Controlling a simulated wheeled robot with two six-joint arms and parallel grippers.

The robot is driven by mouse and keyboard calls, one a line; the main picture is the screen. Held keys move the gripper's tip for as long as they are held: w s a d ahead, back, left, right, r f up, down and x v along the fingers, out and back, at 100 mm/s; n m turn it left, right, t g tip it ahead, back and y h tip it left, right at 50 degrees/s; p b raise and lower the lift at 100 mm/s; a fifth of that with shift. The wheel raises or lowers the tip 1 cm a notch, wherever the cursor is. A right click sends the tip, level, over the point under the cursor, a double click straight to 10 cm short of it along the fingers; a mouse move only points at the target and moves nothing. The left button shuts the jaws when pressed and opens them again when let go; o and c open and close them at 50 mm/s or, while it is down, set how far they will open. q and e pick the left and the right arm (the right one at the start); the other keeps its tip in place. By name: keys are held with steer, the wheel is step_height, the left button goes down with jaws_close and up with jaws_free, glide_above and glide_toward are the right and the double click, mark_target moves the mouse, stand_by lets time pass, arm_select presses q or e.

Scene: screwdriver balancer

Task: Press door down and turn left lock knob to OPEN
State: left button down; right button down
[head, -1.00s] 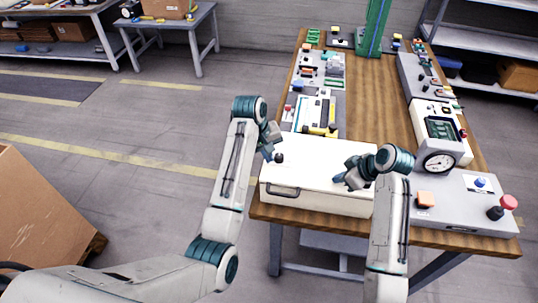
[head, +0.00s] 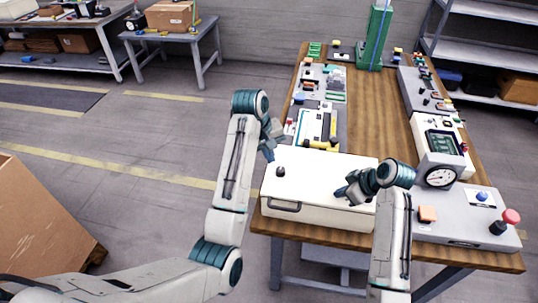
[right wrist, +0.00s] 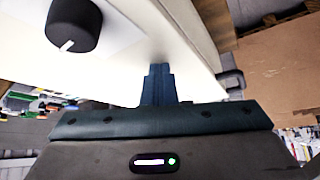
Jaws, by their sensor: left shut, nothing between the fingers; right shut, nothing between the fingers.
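The white door (head: 325,180) is the flat top of a low white box with a dark handle on its front, at the table's near left. A black lock knob (head: 281,171) stands at its left. My left gripper (head: 269,155) is shut and empty, just behind the left knob and apart from it in the picture. My right gripper (head: 341,193) is shut and empty over the door's right part. In the right wrist view its fingertips (right wrist: 159,70) are at the white surface; contact is unclear. A black knob (right wrist: 73,28) with a white pointer line also shows there.
A grey panel with a red button (head: 511,216) and a round gauge (head: 440,177) stand right of the box. Several device boards (head: 318,125) lie behind it on the wooden table (head: 385,110). A cardboard box (head: 45,220) stands on the floor at left.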

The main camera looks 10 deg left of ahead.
step_height(320, 180, up, 6)
steer(key=p, duration=0.4)
steer(key=shift+f+p, duration=0.2)
steer(key=shift+p, duration=0.2)
steer(key=shift+r+p, duration=0.35)
steer(key=shift+r, duration=0.25)
steer(key=shift+f, duration=0.1)
